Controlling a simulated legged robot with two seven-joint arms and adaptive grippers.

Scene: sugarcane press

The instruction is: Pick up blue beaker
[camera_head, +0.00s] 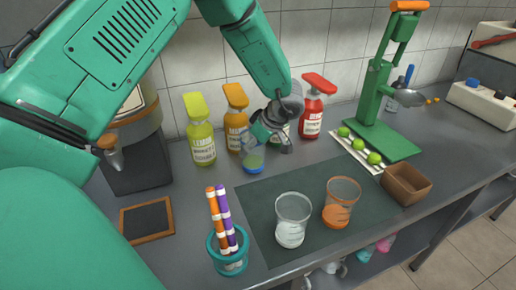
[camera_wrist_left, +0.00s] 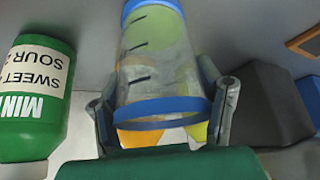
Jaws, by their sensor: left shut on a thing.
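The blue beaker (camera_head: 254,161) is a clear cup with a blue base and rim, at the back of the counter in front of the bottles. My left gripper (camera_head: 262,142) reaches down from above and is shut on it. In the left wrist view, the beaker (camera_wrist_left: 160,62) shows between the two fingers of the left gripper (camera_wrist_left: 163,112), with dark marks on its wall. The gripper hides its upper part in the head view. I cannot tell whether its base touches the counter. My right gripper is not in view.
Yellow (camera_head: 201,138), orange (camera_head: 236,120) and red (camera_head: 312,112) bottles stand close behind; a green bottle (camera_wrist_left: 37,95) is beside the gripper. A clear beaker (camera_head: 292,222) and an orange beaker (camera_head: 340,205) stand on the dark mat (camera_head: 262,205). A green press (camera_head: 385,135) stands right.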

